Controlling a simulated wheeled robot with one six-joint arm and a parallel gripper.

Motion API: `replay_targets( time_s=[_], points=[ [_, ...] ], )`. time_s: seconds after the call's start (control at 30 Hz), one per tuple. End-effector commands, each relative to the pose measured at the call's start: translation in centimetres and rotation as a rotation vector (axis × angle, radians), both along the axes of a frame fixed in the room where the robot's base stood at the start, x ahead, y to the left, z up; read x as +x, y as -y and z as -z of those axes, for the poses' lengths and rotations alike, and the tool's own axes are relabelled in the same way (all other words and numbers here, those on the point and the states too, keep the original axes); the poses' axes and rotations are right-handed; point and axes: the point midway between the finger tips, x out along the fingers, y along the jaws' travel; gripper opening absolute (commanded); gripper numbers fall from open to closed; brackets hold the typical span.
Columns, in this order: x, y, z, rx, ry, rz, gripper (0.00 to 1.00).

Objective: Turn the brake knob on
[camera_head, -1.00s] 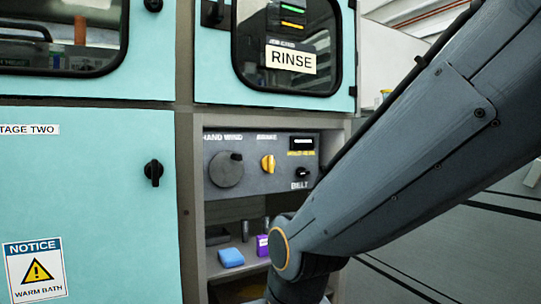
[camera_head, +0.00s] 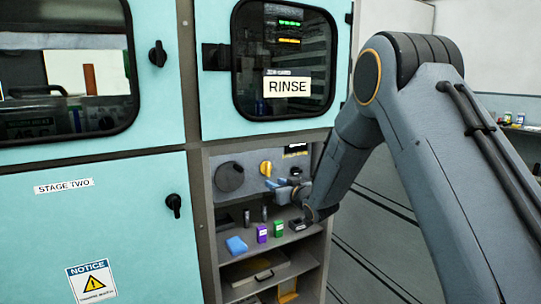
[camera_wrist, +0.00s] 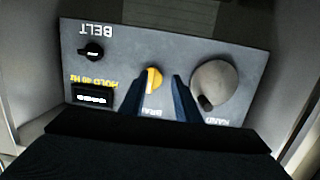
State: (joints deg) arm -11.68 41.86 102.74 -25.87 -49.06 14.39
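The brake knob (camera_head: 266,168) is yellow and sits on the grey control panel in the recess under the RINSE window. In the wrist view, which shows the panel upside down, the brake knob (camera_wrist: 153,80) appears between the two blue fingers. My gripper (camera_head: 281,184) is just below and right of the knob in the head view. Its fingers (camera_wrist: 158,84) are open and spread, with visible gaps beside the knob. I cannot tell how far the fingertips are from the panel. The lettering by the knob is partly hidden by the fingers.
The panel also bears a large grey hand-wind knob (camera_wrist: 214,84), a black belt knob (camera_wrist: 92,51) and a small display (camera_wrist: 92,95). A shelf below holds a blue block (camera_head: 236,245), a purple box (camera_head: 262,233) and a green box (camera_head: 278,229). Recess walls flank the panel.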

Motion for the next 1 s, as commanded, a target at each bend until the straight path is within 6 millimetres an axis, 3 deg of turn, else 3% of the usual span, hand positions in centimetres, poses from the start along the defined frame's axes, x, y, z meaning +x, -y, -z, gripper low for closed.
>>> replay_targets(
  time_s=[0.13,0.33,0.8,1.0],
  points=[
    [0.9,1.2,-1.7,0.051,0.073,-0.029,0.3],
    [1.5,1.6,-2.2,0.081,0.115,-0.05,0.3],
    [6.7,-1.9,-2.1,0.082,0.116,-0.051,0.3],
    [7.7,-2.6,-2.1,0.082,0.115,-0.051,0.3]
  ],
)
